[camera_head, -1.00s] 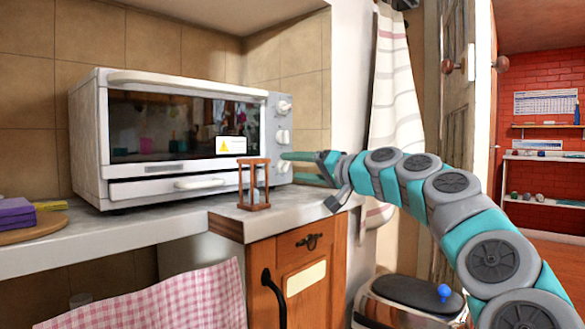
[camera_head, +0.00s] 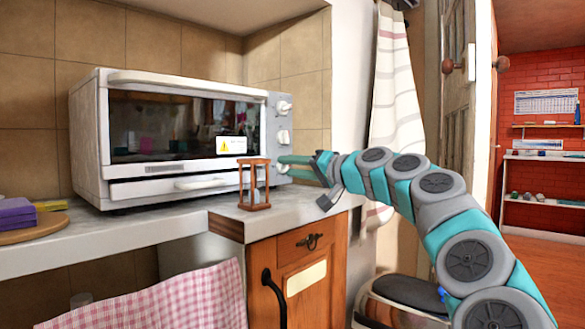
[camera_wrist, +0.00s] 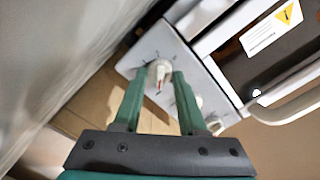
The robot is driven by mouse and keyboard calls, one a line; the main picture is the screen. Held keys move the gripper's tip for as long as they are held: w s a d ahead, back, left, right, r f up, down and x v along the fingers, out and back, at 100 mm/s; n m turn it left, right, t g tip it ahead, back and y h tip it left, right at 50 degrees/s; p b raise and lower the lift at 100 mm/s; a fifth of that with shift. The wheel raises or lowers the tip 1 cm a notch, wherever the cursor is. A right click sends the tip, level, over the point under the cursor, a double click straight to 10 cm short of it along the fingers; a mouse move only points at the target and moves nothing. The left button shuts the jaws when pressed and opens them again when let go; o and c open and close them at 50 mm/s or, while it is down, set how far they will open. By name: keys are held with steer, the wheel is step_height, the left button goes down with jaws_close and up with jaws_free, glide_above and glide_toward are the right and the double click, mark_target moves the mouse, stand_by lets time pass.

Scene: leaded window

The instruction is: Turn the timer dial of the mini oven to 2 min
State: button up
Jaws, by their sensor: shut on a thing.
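The white mini oven (camera_head: 90,145) stands on the counter, with a column of dials on its right-hand panel. My gripper (camera_head: 281,166) reaches in from the right to the lowest dial, below two others. In the wrist view, my gripper's green fingers (camera_wrist: 160,77) stand on either side of this white dial (camera_wrist: 160,70) and are shut on it. The dial bears a reddish pointer line, and small marks surround it on the panel (camera_wrist: 143,55). The marks are too small to read, so I cannot tell the dial's setting.
A small wooden hourglass (camera_head: 254,186) stands on the counter just in front of the oven's right side, close to my gripper. The oven's door handle (camera_wrist: 290,107) shows at the right in the wrist view. A curtain (camera_head: 397,120) hangs behind my arm.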

jaws_close()
steer(key=shift+r+m+p, duration=0.1)
steer(key=shift+m+p, duration=0.2)
steer(key=shift+p, duration=0.25)
steer(key=shift+m, duration=0.3)
steer(key=o, duration=0.7)
jaws_free()
steer(key=shift+o, duration=0.2)
steer(key=shift+v, duration=3.9)
